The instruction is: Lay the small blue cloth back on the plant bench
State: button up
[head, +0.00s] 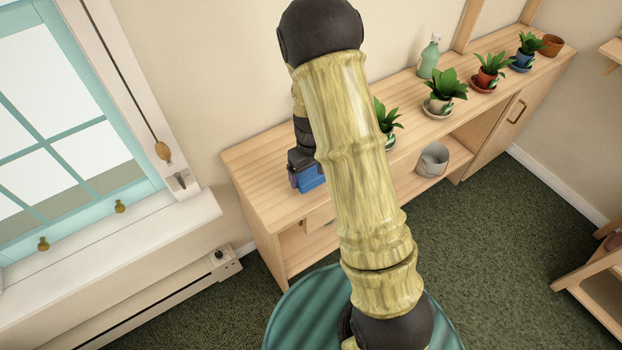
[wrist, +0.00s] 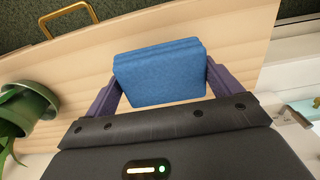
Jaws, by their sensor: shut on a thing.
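The small blue cloth (wrist: 160,72) is a folded blue block between the two purple fingers of my gripper (wrist: 158,84) in the wrist view. My gripper is shut on it. In the head view the cloth (head: 311,178) shows partly below my wrist, over the left part of the plant bench (head: 262,172). The pale wood bench top (wrist: 235,50) fills the background behind the cloth in the wrist view. I cannot tell whether the cloth touches the bench top. My arm hides part of the bench's middle.
Several potted plants stand along the bench, the nearest (head: 387,122) just right of my arm. A green bottle (head: 429,58) and an empty terracotta pot (head: 551,45) stand farther along. A grey bucket (head: 432,160) sits on the lower shelf. The bench's left end looks clear.

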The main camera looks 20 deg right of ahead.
aim_at(311, 179)
jog(key=shift+f, duration=1.9)
jog(key=o, duration=0.6)
jog(key=shift+f, duration=0.1)
jog(key=shift+r, duration=0.2)
notch_tip(311, 179, up, 12)
jog(key=shift+f, duration=0.1)
